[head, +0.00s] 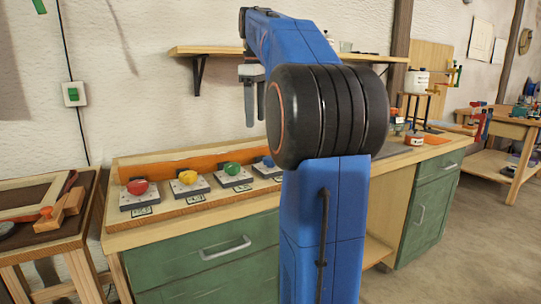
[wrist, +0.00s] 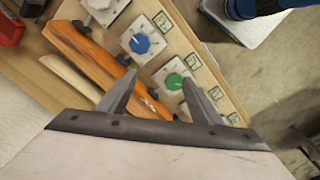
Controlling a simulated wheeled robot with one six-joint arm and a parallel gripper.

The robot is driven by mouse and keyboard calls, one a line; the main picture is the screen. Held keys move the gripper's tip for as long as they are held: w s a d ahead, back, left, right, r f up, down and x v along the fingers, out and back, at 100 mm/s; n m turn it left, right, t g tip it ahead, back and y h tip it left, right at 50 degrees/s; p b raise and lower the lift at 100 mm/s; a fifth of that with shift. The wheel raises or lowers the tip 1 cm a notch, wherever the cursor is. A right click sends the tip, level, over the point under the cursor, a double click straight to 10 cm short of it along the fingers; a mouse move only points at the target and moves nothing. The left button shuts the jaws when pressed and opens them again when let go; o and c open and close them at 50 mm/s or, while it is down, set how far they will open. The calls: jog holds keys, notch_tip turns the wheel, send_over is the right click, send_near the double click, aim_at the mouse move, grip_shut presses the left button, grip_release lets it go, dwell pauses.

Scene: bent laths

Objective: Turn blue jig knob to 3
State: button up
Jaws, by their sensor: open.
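The blue jig knob (wrist: 140,43) sits on a white dial plate in the wrist view, above and left of the green knob (wrist: 174,81). In the head view the blue knob (head: 267,161) is the rightmost visible one in the row, partly hidden behind my arm. Its pointer setting is too small to read. My gripper (wrist: 158,76) is open and empty, its fingertips around the line of sight to the green knob's left side. In the head view my gripper (head: 250,98) hangs above the bench, apart from the knobs.
A red knob (head: 138,187) and a yellow knob (head: 188,177) share the wooden board with the green one. Small number cards (wrist: 161,21) sit beside the plates. An orange strip (wrist: 95,62) runs behind the row. A wall shelf (head: 205,50) is near my gripper.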

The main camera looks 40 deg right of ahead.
jog(key=d+r, duration=0.2)
jog(key=d, duration=0.5)
jog(key=shift+n+g, duration=0.3)
jog(key=shift+n, duration=0.1)
jog(key=f, duration=1.7)
jog(key=shift+w, duration=0.25)
jog(key=c, duration=1.1)
